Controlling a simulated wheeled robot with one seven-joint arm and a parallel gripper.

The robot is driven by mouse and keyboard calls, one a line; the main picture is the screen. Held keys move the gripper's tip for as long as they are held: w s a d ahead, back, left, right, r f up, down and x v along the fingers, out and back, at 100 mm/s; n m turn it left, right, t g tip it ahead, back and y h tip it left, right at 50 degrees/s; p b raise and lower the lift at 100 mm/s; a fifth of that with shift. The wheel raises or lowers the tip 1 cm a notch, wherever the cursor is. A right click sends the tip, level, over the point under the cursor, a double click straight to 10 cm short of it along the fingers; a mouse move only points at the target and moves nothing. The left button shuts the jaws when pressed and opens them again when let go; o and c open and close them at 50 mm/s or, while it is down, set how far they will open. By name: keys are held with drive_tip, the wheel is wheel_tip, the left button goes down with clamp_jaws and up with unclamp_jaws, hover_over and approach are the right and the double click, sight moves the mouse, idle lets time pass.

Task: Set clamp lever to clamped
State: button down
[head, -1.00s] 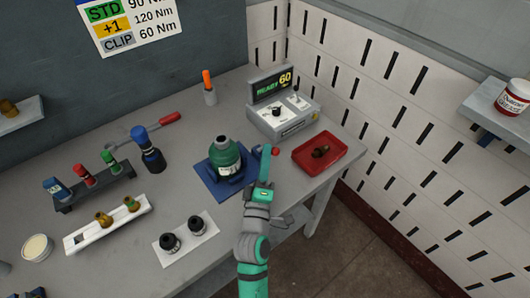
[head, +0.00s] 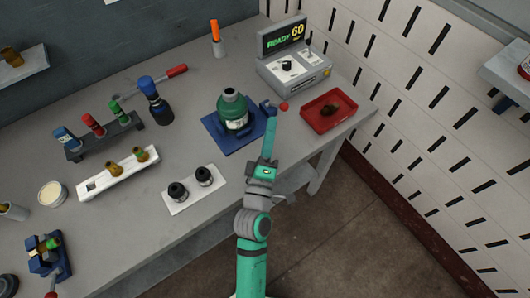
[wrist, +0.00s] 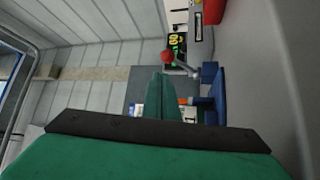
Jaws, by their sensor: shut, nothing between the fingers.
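The clamp lever (head: 284,106) has a red ball knob on a short metal rod. It sits at the right corner of a blue clamp fixture (head: 215,134) that holds a green bottle-shaped cylinder (head: 233,110). My gripper (head: 271,119) is shut and empty, its tip just in front of the lever. The red knob (wrist: 166,56) shows above and beyond the fingertips there. Whether the fingers touch the lever, I cannot tell.
A red tray (head: 348,122) with a brown part lies right of the lever. A grey control box (head: 300,75) reading READY 60 stands behind. A white plate (head: 190,201) with two black knobs is front left. Another blue fixture (head: 62,262) is at lower left.

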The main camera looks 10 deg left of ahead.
drive_tip(key=shift+s+r+v, duration=0.1)
drive_tip(key=shift+r+v, duration=0.2)
drive_tip(key=shift+v, duration=1.15)
drive_tip(key=shift+s+r+v, duration=0.1)
drive_tip(key=shift+r+v, duration=0.25)
drive_tip(key=shift+v, duration=1.05)
drive_tip(key=shift+r+v, duration=0.3)
drive_tip(key=shift+v, duration=1.15)
drive_tip(key=shift+s+f, duration=0.2)
drive_tip(key=shift+f, duration=0.1)
drive_tip(key=s+d+f+m+g, duration=0.2)
drive_tip(key=s+f+m, duration=0.4)
drive_tip(key=s, duration=0.5)
drive_tip(key=s+d+f+m+g, duration=0.3)
drive_tip(key=s+f+m, duration=0.3)
drive_tip(key=s+m, duration=0.3)
drive_tip(key=shift+s+d+f, duration=0.25)
drive_tip(key=shift+s+d, duration=0.5)
drive_tip(key=shift+s, duration=0.35)
drive_tip(key=shift+w, duration=0.1)
